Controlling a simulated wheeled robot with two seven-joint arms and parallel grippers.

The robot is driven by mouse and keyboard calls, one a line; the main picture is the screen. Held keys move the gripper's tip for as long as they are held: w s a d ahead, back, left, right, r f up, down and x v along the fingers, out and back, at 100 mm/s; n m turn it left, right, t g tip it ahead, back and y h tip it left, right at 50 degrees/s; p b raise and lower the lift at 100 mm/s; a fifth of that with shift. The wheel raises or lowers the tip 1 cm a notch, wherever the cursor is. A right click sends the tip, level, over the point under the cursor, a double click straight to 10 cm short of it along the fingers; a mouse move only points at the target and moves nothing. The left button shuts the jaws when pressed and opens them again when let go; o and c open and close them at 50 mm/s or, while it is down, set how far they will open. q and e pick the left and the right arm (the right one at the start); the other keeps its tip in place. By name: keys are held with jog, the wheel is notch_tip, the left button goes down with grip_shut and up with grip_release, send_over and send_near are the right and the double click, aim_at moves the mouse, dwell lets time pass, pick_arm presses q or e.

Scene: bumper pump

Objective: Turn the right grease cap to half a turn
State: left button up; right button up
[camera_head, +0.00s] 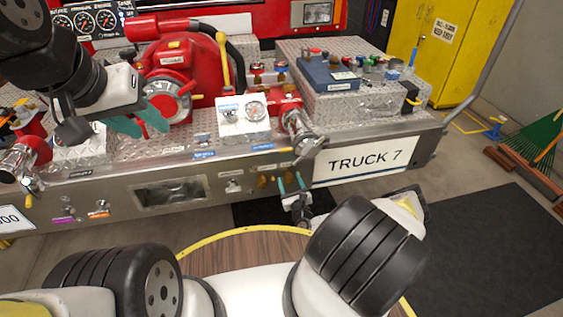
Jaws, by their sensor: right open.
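Two small brass caps sit side by side on the front metal panel of the pump, under small yellowish labels. The left grease cap (263,182) is clear of the gripper. The right grease cap (286,178) is partly hidden by my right gripper (291,182). That gripper points up at the panel with its teal fingers apart, one on each side of the right cap; I cannot tell whether they touch it. My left gripper (151,130) hangs above the deck in front of the red pump, fingers apart and empty.
A red pump (205,62) with a yellow lever (224,62) stands on the deck. A white gauge box (243,115) and a chrome outlet (299,128) stand above the caps. The TRUCK 7 plate (362,162) is right of my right gripper. A yellow cabinet (437,60) stands behind.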

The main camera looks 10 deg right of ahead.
jog(key=s, duration=0.7)
jog(key=shift+s+d, duration=0.2)
jog(key=shift+s, duration=0.15)
